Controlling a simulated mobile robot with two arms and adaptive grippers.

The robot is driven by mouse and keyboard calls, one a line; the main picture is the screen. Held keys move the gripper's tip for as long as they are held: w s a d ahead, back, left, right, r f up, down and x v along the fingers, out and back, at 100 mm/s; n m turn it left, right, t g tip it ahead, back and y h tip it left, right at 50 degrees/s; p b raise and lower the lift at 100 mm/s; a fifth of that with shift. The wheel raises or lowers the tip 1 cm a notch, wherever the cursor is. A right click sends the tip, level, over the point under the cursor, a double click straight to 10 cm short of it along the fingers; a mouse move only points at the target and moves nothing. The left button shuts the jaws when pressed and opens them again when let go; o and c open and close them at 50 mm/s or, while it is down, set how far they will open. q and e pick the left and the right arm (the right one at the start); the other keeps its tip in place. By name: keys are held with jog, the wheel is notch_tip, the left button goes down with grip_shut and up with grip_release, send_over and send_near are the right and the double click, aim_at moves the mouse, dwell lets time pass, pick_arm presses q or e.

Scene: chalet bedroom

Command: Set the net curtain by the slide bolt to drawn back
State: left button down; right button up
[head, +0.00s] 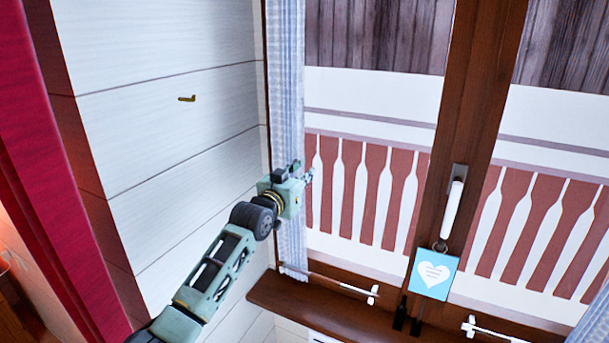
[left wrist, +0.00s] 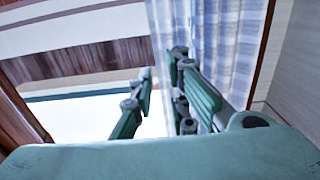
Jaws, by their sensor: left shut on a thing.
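A pale blue-and-white checked net curtain (head: 286,75) hangs narrowly gathered at the left side of the window; it also shows in the left wrist view (left wrist: 215,45). My left gripper (head: 308,176) is at this curtain's window-side edge, shut on its cloth; in the left wrist view its fingers (left wrist: 165,95) partly cover the edge. How much cloth is between them is hidden. A bit of similar blue cloth (head: 597,322) shows at the lower right corner. I cannot clearly make out a slide bolt. My right gripper is not in view.
A small brass hook (head: 187,98) sticks out of the white plank wall. The window frame has a white handle (head: 453,205) with a blue heart tag (head: 433,274). White stay bars lie above the brown sill (head: 320,305). A red curtain (head: 50,180) hangs at far left.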

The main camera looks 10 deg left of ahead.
pick_arm(q)
jog(key=c, duration=1.7)
grip_release()
jog(key=shift+w+a, duration=0.1)
jog(key=shift+a, duration=0.2)
jog(key=shift+c, duration=0.2)
jog(key=shift+o, duration=0.3)
jog(key=shift+d, duration=0.1)
jog(key=shift+s, duration=0.45)
jog(key=v, duration=1.1)
jog(key=shift+a, duration=0.25)
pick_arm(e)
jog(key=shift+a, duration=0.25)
